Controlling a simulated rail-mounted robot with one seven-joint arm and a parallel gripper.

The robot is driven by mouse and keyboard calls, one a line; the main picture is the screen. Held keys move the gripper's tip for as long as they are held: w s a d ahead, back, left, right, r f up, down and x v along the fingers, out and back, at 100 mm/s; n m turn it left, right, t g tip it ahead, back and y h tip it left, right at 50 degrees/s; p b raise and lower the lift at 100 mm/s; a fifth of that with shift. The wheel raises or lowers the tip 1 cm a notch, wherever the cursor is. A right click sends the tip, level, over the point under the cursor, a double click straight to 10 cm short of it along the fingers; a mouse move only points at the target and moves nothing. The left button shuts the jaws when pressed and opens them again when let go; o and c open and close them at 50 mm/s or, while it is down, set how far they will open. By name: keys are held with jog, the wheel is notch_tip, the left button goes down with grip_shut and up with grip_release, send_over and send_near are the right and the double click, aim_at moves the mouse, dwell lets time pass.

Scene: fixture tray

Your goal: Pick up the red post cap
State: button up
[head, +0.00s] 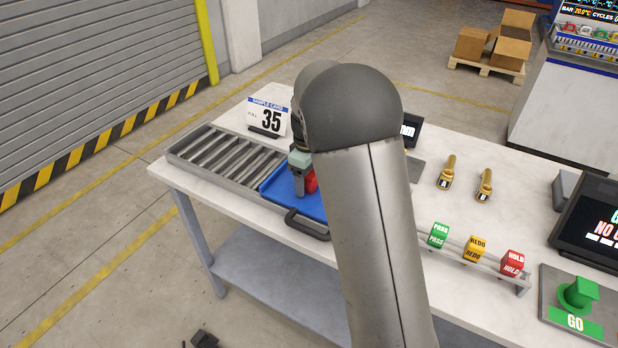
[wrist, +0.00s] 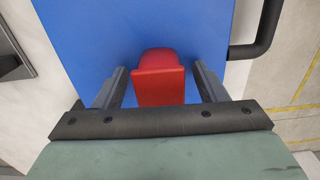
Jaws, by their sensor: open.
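The red post cap (wrist: 160,85) sits on the blue tray (wrist: 80,25) in the wrist view. It lies between the two open fingers of my gripper (wrist: 160,83), with a gap visible on each side. In the head view the red cap (head: 311,181) shows just right of my gripper (head: 299,188), partly hidden by my arm. The blue tray (head: 278,190) has a dark handle at its front edge. My arm hides the tray's right part.
A roller conveyor (head: 225,157) lies left of the tray, with a sample card (head: 268,118) behind. Two brass pieces (head: 447,172) (head: 484,185) stand right of my arm. Green, yellow and red blocks (head: 475,248) line the front. A green GO button (head: 578,295) is at the right.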

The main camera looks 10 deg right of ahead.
aim_at(310, 174)
jog(key=c, duration=1)
jog(key=shift+c, duration=0.2)
jog(key=shift+r, duration=0.15)
jog(key=shift+r, duration=0.15)
jog(key=r, duration=0.3)
jog(key=shift+s+d+r+b, duration=0.15)
jog(key=shift+s+r+b, duration=0.05)
jog(key=shift+s+b, duration=0.1)
jog(key=s+d+r+b, duration=0.2)
jog(key=s+d+r, duration=0.2)
jog(key=s+r, duration=0.5)
jog(key=s, duration=0.3)
jog(key=shift+s+d+b, duration=0.25)
jog(key=shift+d+b, duration=0.05)
jog(key=shift+d, duration=0.1)
